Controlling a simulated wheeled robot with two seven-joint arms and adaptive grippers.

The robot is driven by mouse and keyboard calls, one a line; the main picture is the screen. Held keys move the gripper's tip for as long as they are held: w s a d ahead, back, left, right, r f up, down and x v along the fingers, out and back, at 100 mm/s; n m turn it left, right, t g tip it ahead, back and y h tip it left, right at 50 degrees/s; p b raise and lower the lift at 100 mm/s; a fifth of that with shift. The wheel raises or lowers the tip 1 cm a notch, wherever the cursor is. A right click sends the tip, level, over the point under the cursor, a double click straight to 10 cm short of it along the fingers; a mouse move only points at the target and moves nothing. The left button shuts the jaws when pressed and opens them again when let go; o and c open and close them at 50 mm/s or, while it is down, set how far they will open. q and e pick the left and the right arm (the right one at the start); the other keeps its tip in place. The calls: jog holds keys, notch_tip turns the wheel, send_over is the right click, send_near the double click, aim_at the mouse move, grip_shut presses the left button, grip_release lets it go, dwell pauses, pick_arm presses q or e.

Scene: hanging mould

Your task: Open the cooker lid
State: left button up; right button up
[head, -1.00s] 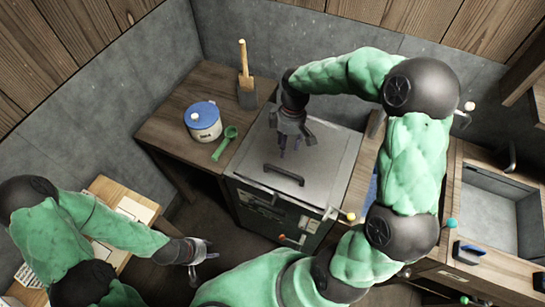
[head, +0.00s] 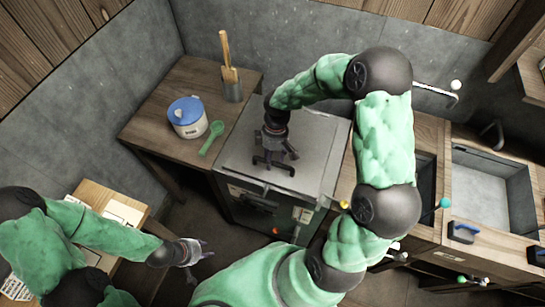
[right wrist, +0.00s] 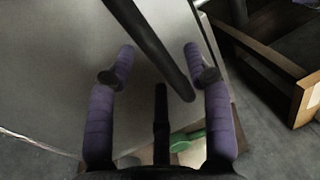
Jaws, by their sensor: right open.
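The cooker is a dark box with a flat grey metal lid (head: 315,140), and the lid is shut. A dark bar handle (head: 285,168) lies along the lid's front part. My right gripper (head: 274,160) is over the lid, close above the handle. In the right wrist view its two purple fingers (right wrist: 160,55) are apart, with the handle (right wrist: 150,45) running slantwise between them. I cannot tell whether a finger touches the handle. My left gripper (head: 203,248) hangs low at the left, away from the cooker; its fingers look apart.
A wooden counter left of the cooker holds a blue-lidded jar (head: 188,118), a green scoop (head: 212,137) and a pot with wooden-handled tools (head: 231,85). A sink (head: 485,190) is at the right. A small table (head: 105,210) with papers stands at the left.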

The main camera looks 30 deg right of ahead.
grip_shut()
jog(key=shift+r, duration=0.1)
